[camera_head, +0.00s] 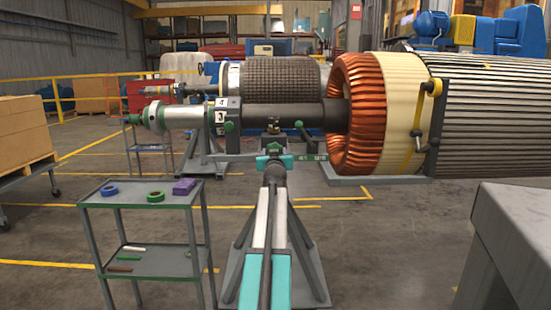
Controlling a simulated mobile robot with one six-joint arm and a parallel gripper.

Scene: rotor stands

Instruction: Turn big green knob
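My gripper (274,161) is at the centre, at the end of my arm, which reaches away from the bottom edge. Its teal parts sit just below a green knob (273,146) on the stand under the rotor shaft. Whether they touch it, or are open or shut, I cannot tell at this size. Another round green knob (228,127) sits to the left, beside the number plates. A smaller green knob (299,125) is to the right. Which of these is the big one is not clear.
The rotor shaft (180,123) runs to copper windings (355,115) on the right. A grey cart (130,205) with tape rolls and a purple block stands at left. A grey table corner (515,225) is at lower right. Yellow lines cross the open floor.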

